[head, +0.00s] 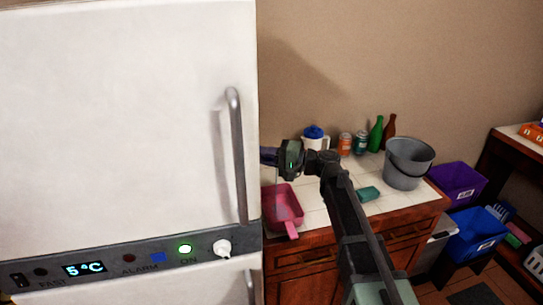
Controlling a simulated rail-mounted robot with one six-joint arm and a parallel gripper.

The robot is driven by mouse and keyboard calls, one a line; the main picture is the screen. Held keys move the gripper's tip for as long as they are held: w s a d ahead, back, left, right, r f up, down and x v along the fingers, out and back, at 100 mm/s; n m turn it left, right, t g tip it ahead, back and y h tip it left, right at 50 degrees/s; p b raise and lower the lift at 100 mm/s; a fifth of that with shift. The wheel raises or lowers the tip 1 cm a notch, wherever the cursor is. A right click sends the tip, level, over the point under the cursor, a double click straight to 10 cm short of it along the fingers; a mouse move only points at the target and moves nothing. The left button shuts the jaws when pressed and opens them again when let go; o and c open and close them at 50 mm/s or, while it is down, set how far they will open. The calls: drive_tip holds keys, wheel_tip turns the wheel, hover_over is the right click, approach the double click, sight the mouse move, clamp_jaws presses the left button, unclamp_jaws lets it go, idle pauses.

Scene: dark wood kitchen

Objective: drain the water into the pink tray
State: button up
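The pink tray (283,232) sits on the white tiled counter just right of the fridge, its handle towards the front edge; I see no water in it. My gripper (267,156) is above and behind the tray, near the fridge's right edge, pointing left. Its fingers are small and dark, partly cut off by the fridge side, so I cannot tell whether they are open or shut or hold anything. The white fridge (120,120) is closed, with a grey upright handle (237,155). A white knob (222,248) is on its control panel, beside a lit green light.
A blue-lidded white jug (315,137), cans (345,144), a green bottle (376,134) and a brown bottle (389,132) stand along the wall. A grey bucket (408,165) and teal sponge (368,193) are at right. Purple (457,183) and blue crates (475,235) lie beyond.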

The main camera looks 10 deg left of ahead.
drive_tip(key=o, duration=0.3)
drive_tip(key=s+d, duration=0.1)
drive_tip(key=d, duration=0.9)
drive_tip(key=shift+d, duration=0.4)
